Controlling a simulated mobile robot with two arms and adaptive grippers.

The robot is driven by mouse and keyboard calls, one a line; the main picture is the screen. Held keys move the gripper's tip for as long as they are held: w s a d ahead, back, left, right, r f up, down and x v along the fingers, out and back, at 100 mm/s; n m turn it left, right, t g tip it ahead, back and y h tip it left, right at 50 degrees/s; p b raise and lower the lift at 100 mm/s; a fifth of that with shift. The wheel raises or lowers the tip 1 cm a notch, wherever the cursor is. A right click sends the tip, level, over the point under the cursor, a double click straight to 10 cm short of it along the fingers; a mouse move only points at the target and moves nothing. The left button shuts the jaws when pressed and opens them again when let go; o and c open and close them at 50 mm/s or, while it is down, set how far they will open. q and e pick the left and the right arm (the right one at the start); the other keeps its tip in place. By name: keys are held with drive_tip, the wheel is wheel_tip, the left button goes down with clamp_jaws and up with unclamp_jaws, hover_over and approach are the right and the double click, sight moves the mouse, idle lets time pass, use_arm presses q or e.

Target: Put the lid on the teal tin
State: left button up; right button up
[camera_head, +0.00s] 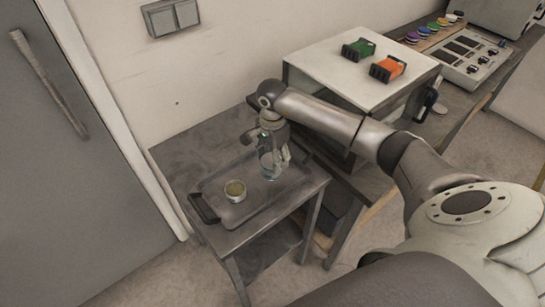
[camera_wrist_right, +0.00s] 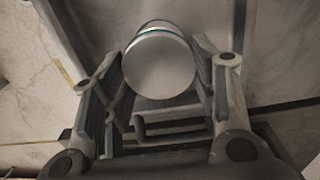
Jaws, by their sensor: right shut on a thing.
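My right gripper (camera_head: 276,157) points down over the dark tray, shut on a round piece. In the right wrist view this piece shows as a plain pale grey disc (camera_wrist_right: 159,68) between the two fingers, with a thin teal edge behind its top. In the head view a pale teal, glassy-looking cylinder (camera_head: 267,168) stands upright under the fingers. I take it for the teal tin and the disc for its lid; whether the lid is seated cannot be told, as the fingers hide the join. My left gripper is not in view.
A short round container (camera_head: 235,190) with an olive top stands on the tray (camera_head: 222,215), left of the gripper. The tray lies on a small grey table (camera_head: 180,160). A white box (camera_head: 330,65) with green and orange blocks stands behind right. A door is at left.

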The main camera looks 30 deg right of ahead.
drive_tip(key=shift+f+b, duration=0.4)
drive_tip(key=shift+b, duration=0.3)
idle(0.9)
drive_tip(key=o, duration=0.9)
drive_tip(key=shift+o, duration=0.2)
drive_tip(key=shift+r, duration=0.15)
drive_tip(key=shift+r+p, duration=2)
drive_tip(key=shift+r, duration=1.4)
